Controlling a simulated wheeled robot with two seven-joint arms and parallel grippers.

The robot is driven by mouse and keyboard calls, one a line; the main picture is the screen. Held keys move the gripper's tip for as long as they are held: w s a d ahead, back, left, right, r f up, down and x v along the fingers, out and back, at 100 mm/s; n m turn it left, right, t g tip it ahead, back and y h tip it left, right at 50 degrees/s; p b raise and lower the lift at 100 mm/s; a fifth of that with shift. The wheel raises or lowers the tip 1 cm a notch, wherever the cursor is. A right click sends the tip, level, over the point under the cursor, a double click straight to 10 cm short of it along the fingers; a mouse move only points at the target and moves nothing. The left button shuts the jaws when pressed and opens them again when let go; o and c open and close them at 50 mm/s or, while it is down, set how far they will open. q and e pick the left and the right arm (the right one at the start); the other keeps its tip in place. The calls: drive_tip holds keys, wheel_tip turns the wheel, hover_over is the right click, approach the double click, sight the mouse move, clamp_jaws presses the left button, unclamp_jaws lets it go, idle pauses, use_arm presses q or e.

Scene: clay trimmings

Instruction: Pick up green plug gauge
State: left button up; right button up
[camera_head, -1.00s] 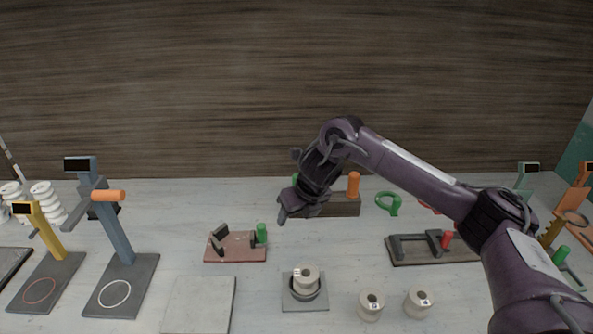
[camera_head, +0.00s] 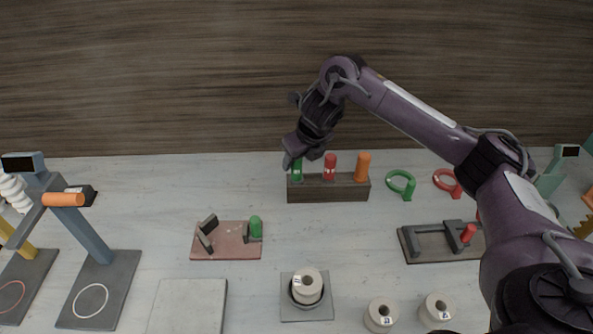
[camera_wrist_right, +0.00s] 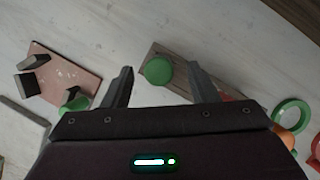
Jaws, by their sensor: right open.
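The green plug gauge (camera_head: 297,172) stands upright at the left end of a dark wooden block (camera_head: 328,190), beside a red plug (camera_head: 330,166) and an orange plug (camera_head: 363,167). My right gripper (camera_head: 294,158) is above the green gauge and partly hides its top. In the right wrist view, the round green top of the gauge (camera_wrist_right: 158,71) lies between the two open fingers of my right gripper (camera_wrist_right: 160,85), with a gap to each finger. The gripper is empty. My left gripper is not in view.
Green (camera_head: 401,184) and red (camera_head: 447,183) ring gauges lie right of the block. A pink fixture with a green knob (camera_head: 227,241) is front left, a dark fixture (camera_head: 440,243) front right. Several clay rolls stand in front.

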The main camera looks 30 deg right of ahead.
sight(295, 168)
drive_tip(key=shift+w+f+p, duration=0.1)
drive_tip(key=shift+f+p, duration=0.2)
drive_tip(key=shift+f, duration=0.15)
drive_tip(key=p+x, duration=0.1)
drive_tip(key=x, duration=0.2)
drive_tip(key=shift+f, duration=0.35)
drive_tip(key=shift+w+f, duration=0.2)
drive_tip(key=shift+f, duration=0.15)
drive_tip(key=c, duration=1)
drive_tip(key=shift+c, duration=0.4)
drive_tip(key=shift+r, duration=0.15)
